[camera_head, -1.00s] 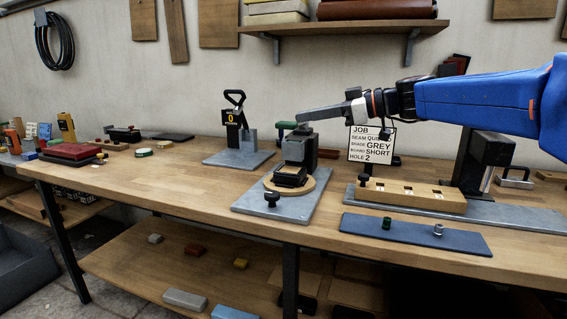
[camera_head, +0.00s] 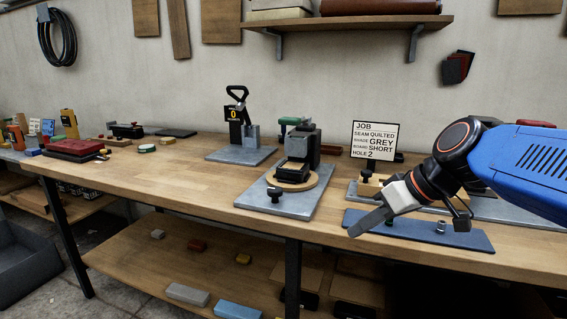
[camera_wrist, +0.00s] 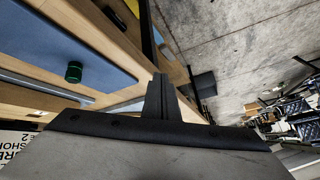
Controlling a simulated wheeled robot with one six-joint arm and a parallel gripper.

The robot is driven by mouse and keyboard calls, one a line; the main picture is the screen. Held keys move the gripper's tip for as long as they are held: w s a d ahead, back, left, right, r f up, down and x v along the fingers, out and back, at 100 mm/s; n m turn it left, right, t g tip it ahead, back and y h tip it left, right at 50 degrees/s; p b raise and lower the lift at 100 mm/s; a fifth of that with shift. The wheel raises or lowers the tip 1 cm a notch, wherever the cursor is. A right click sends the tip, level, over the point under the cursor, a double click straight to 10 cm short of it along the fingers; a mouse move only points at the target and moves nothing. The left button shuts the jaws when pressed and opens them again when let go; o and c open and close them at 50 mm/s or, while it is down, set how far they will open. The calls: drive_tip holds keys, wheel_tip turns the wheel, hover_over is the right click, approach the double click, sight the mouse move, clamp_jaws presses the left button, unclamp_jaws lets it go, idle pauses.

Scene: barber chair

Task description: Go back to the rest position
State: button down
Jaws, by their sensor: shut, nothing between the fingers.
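In the wrist view my gripper (camera_wrist: 161,98) shows as two dark fingers pressed together. My blue arm comes in from the right edge and hides part of the wooden block with holes and the fixture behind it. A green knob (camera_wrist: 74,71) stands on the mat in the wrist view.
The workbench (camera_head: 180,178) has bare wood at left of centre. A grey plate fixture (camera_head: 300,207) with a round wooden disc stands left of my gripper. A job sign (camera_head: 374,140) and a stand marked 0 (camera_head: 236,117) are behind. A lower shelf (camera_head: 140,255) holds several blocks.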

drive_tip(key=s+d+f+m+h, duration=0.6)
drive_tip(key=s+d+f, duration=0.6)
drive_tip(key=s+f, duration=0.2)
drive_tip(key=shift+d+f+m, duration=0.2)
drive_tip(key=shift+d+m, duration=0.05)
drive_tip(key=shift+m, duration=0.05)
